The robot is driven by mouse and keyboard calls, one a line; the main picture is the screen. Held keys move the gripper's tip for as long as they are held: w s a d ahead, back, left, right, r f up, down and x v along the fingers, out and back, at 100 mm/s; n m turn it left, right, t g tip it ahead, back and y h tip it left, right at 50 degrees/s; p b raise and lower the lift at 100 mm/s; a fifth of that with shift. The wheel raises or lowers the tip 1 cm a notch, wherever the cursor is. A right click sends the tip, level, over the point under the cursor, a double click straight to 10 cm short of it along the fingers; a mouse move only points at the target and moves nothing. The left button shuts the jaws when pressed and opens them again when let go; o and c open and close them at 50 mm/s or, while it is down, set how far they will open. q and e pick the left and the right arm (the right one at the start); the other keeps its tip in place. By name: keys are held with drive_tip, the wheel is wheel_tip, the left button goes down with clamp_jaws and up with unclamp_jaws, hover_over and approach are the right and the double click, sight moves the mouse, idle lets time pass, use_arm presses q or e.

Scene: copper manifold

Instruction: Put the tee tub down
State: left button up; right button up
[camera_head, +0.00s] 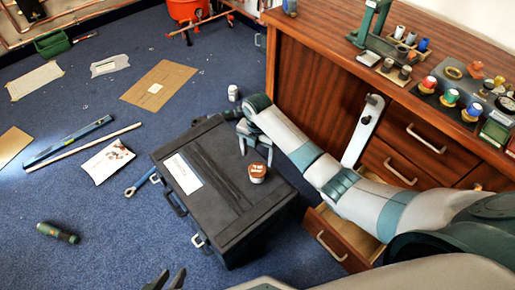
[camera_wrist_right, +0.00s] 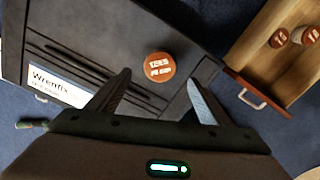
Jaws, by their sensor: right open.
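The tee tub (camera_head: 257,173) is a small round tub with a brown-orange lid with white lettering. It stands upright on the lid of the black toolbox (camera_head: 225,208). In the right wrist view the tub (camera_wrist_right: 159,66) shows from above, just beyond the fingertips. My right gripper (camera_head: 255,150) is open and empty beside the tub; its two fingers (camera_wrist_right: 158,90) are spread apart, with the tub clear of them. My left gripper (camera_head: 168,279) shows only as two dark fingertips at the bottom edge, apart with nothing between them.
An open drawer (camera_head: 328,235) of the wooden cabinet (camera_head: 318,75) is right of the toolbox; in the right wrist view it holds similar tubs (camera_wrist_right: 283,38). A can (camera_head: 233,93) stands behind the toolbox. Cardboard, a level (camera_head: 70,140) and a green tool (camera_head: 58,232) lie on the blue carpet.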

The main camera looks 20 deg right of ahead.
wheel_tip(320, 180, up, 2)
drive_tip(key=shift+r, duration=0.1)
idle(0.6)
drive_tip(key=s+a+f+m+t+y, duration=0.1)
drive_tip(key=s+a+f+m, duration=0.1)
drive_tip(key=s+a+m, duration=0.3)
drive_tip(key=s+f+m+t+y, duration=0.1)
drive_tip(key=s+f+m, duration=0.1)
drive_tip(key=s, duration=0.5)
drive_tip(key=s+a+f+m+t+y, duration=0.1)
drive_tip(key=s+a+f+m, duration=0.2)
drive_tip(key=s+m, duration=0.15)
drive_tip(key=s+r+m+t, duration=0.2)
drive_tip(key=s+r+m, duration=0.2)
drive_tip(key=s+m, duration=0.2)
drive_tip(key=s+d+r+m+t, duration=0.1)
drive_tip(key=s+r+m, duration=0.4)
drive_tip(key=s, duration=0.4)
drive_tip(key=shift+s+d+m+t, duration=0.3)
drive_tip(key=shift+m+t, duration=0.1)
drive_tip(key=shift+m, duration=0.45)
